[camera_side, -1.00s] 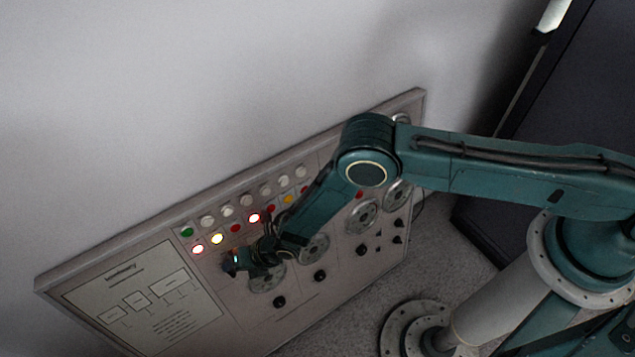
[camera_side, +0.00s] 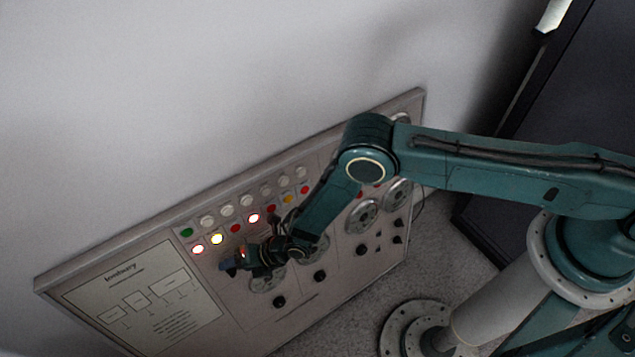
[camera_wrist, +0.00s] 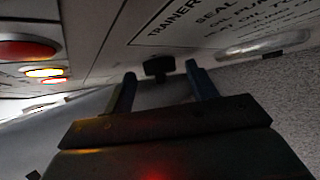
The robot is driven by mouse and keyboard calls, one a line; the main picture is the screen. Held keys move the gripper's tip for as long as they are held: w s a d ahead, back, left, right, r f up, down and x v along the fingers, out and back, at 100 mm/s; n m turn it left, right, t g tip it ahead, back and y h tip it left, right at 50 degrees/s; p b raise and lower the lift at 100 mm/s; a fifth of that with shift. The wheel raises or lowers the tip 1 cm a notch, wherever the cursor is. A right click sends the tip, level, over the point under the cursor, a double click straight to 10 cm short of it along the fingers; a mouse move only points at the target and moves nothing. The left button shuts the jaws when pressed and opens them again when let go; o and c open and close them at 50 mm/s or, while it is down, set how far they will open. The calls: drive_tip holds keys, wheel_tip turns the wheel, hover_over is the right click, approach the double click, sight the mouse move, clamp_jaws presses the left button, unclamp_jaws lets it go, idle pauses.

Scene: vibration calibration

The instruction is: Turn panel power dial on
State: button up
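The grey control panel (camera_side: 215,338) leans along the wall in the side view, with lit lamps, black knobs and round metal gauges. My gripper (camera_side: 229,266) is at the panel's front, left of the gauges and below the lit lamps. In the wrist view my gripper (camera_wrist: 160,78) is open, its two fingers apart. A small black knob (camera_wrist: 158,68) shows between and just beyond the fingertips, with gaps on both sides. I cannot tell whether this knob is the power dial. My arm hides the part of the panel behind it in the side view.
A yellow lamp (camera_side: 217,239) and a red lamp (camera_side: 254,218) are lit near the gripper. Lower black knobs (camera_side: 279,302) (camera_side: 320,276) stand out from the panel. A dark cabinet (camera_side: 560,110) stands at the right. Carpet (camera_side: 450,270) lies in front.

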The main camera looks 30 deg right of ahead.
drive_tip(key=shift+s+d+r, duration=0.1)
idle(0.3)
drive_tip(key=v, duration=1.3)
drive_tip(key=shift+r, duration=0.2)
drive_tip(key=shift+s+d, duration=0.1)
drive_tip(key=shift+s, duration=0.05)
drive_tip(key=shift+r, duration=0.1)
